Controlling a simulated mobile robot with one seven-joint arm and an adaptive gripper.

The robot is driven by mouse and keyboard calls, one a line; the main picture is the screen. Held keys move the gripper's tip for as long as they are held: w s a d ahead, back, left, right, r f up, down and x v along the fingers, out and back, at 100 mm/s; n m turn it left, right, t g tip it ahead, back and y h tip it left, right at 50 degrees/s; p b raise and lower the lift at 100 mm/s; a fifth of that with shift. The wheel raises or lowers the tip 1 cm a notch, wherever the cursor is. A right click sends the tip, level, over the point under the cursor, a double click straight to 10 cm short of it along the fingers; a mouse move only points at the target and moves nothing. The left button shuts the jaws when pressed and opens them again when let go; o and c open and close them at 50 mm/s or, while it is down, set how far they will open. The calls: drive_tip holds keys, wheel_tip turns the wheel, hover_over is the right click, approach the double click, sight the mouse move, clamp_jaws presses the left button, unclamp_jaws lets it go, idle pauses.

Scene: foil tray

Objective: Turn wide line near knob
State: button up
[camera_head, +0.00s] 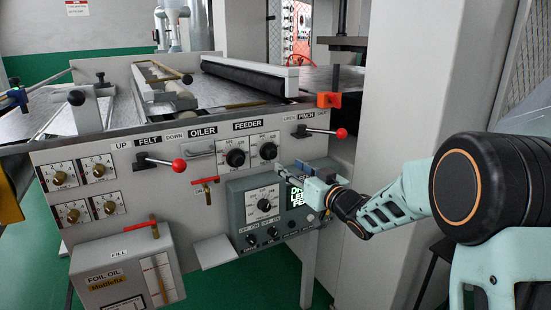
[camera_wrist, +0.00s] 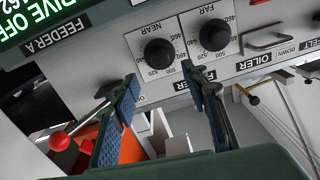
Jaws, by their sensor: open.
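The feeder panel has two black knobs with number scales. The NEAR knob (camera_wrist: 159,54) is on the left in the wrist view, where the panel appears upside down; it is the right-hand knob in the head view (camera_head: 268,150). The FAR knob (camera_wrist: 214,35) sits beside it, at left in the head view (camera_head: 235,157). My gripper (camera_wrist: 159,75) is open and empty, its fingers spread on either side of the NEAR knob in the wrist picture; contact cannot be told. In the head view my gripper (camera_head: 290,168) is just right of and below the NEAR knob. No "wide line" lettering is readable.
A grey control box (camera_head: 265,210) with a lit display juts out below the knobs. A red-ended lever (camera_head: 324,132) stands out to the upper right, another (camera_head: 165,162) to the left. A metal handle (camera_wrist: 264,42) is beyond the FAR knob.

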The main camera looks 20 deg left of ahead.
sight(274, 155)
drive_tip(key=b+x, duration=0.1)
drive_tip(key=x, duration=0.8)
drive_tip(key=shift+w, duration=0.15)
clamp_jaws()
drive_tip(key=n+b, duration=0.3)
drive_tip(key=n, duration=0.2)
drive_tip(key=shift+f, duration=0.1)
drive_tip(key=shift+n+b, duration=1.3)
drive_tip(key=shift+n, duration=0.9)
